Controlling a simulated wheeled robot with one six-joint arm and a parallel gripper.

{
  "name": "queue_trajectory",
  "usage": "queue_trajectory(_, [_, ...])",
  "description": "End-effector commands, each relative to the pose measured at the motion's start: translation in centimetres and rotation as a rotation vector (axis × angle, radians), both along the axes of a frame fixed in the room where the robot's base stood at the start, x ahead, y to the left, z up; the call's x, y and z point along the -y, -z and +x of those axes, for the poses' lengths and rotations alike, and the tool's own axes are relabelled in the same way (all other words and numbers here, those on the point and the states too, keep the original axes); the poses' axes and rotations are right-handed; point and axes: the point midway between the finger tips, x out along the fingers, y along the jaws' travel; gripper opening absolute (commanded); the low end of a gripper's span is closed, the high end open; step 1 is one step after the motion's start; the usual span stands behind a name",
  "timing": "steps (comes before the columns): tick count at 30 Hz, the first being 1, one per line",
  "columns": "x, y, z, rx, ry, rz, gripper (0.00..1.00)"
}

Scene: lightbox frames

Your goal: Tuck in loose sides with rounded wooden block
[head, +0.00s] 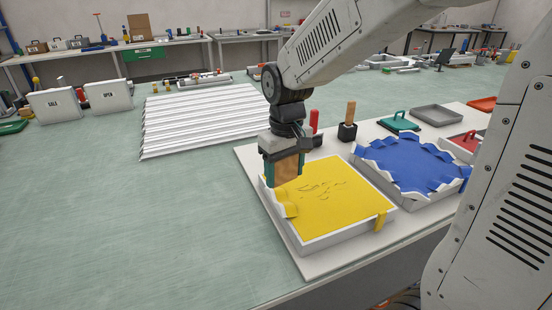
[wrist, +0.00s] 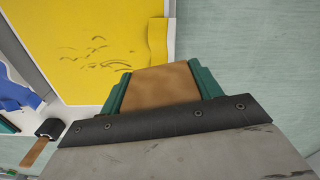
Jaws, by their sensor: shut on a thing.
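My gripper (head: 286,168) is shut on a brown wooden block (head: 287,168), held between green fingers above the left edge of the yellow sheet's frame. The block also shows in the wrist view (wrist: 160,84). The yellow sheet (head: 330,197) lies in a white frame (head: 309,244), with dark wrinkle marks in its middle. A blue sheet (head: 410,160) with wavy loose edges lies in a second frame behind and to the right. Whether the block touches the sheet cannot be told.
A black holder with a wooden-handled tool (head: 348,125) and a red-handled tool (head: 314,121) stand behind the yellow frame. A green-handled tool (head: 398,122) and a grey tray (head: 437,114) are further back. White slats (head: 205,118) lie left; the green tabletop (head: 130,220) in front is clear.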

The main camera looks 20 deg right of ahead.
Motion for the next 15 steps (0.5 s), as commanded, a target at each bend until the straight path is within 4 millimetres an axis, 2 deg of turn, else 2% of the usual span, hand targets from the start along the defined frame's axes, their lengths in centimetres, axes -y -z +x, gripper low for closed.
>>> queue_trajectory(5, [0.1, 1.0, -0.1, -0.003, 0.003, -0.001, 0.45])
queue_trajectory(15, [0.1, 4.5, 0.0, -0.003, 0.002, -0.001, 0.45])
